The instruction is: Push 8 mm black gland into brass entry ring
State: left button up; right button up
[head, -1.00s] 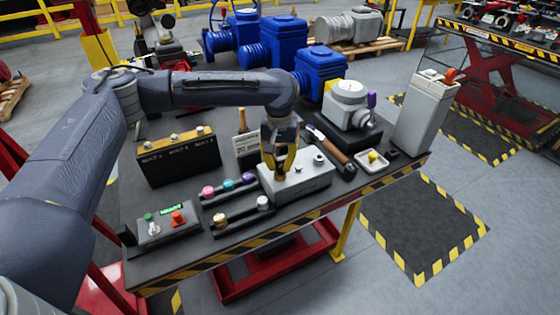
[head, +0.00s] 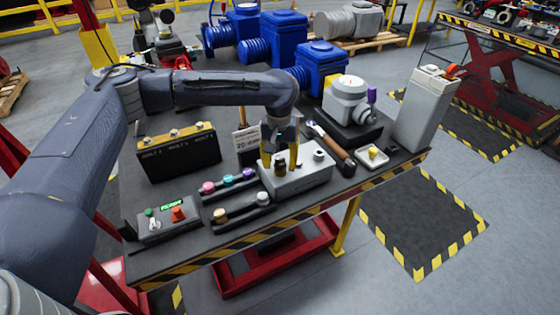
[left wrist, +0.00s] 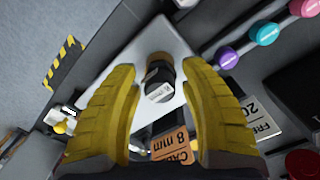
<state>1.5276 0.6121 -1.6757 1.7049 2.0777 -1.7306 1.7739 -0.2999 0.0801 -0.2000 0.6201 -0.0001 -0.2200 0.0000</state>
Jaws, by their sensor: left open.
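A black gland (left wrist: 159,78) stands on the top of a light grey box (head: 314,178); in the left wrist view its end cap looks grey-white. In the head view the gland (head: 280,168) shows just below my left gripper's yellow fingers. My left gripper (head: 279,158) is open, its fingers apart on both sides of the gland in the left wrist view (left wrist: 160,85), not visibly touching it. My right gripper is not in view.
A label card (left wrist: 175,142) reads 8 mm.

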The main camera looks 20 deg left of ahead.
aim_at(280, 156)
pick_arm(q)
jog(key=shift+r, duration=0.15)
notch_tip(280, 156, up, 12)
jog(key=shift+w, duration=0.15)
dwell(0.4)
jog(key=shift+a, duration=0.1)
